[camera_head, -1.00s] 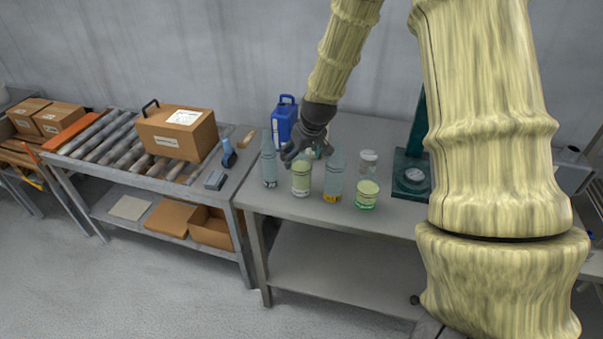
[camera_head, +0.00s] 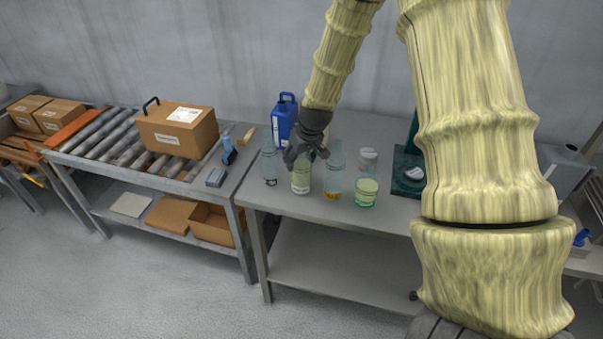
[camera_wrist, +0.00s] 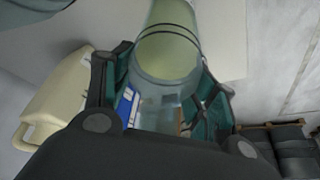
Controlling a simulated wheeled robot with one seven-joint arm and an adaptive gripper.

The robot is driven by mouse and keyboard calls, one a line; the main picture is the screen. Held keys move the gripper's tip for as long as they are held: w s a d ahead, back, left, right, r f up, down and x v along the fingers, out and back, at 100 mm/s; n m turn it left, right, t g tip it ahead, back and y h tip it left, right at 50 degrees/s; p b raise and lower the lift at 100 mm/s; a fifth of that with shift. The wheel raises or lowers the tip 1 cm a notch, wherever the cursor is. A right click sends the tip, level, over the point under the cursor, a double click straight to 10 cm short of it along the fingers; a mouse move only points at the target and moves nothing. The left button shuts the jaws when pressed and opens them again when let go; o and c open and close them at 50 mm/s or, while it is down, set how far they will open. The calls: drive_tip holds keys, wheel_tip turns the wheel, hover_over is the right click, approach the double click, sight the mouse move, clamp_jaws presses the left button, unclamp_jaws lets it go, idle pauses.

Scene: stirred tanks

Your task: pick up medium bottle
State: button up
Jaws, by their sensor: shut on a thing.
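My gripper (camera_head: 305,158) is above the workbench, over a clear bottle holding pale green liquid (camera_head: 301,180), its fingers around the top. In the wrist view this bottle (camera_wrist: 168,52) sits between the two dark-green finger pads, and my gripper (camera_wrist: 168,95) is shut on it. The bottle looks upright and at bench level in the head view; whether its base touches the bench is unclear. My fingers hide its upper part there.
A tall clear bottle (camera_head: 269,160) stands close on the left and another with a yellow base (camera_head: 334,176) close on the right. A green jar (camera_head: 366,192), a small clear jar (camera_head: 368,158) and a blue jug (camera_head: 284,118) are nearby. The bench's front strip is clear.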

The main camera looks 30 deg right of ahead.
drive_tip(key=c, duration=0.3)
drive_tip(key=shift+r, duration=0.15)
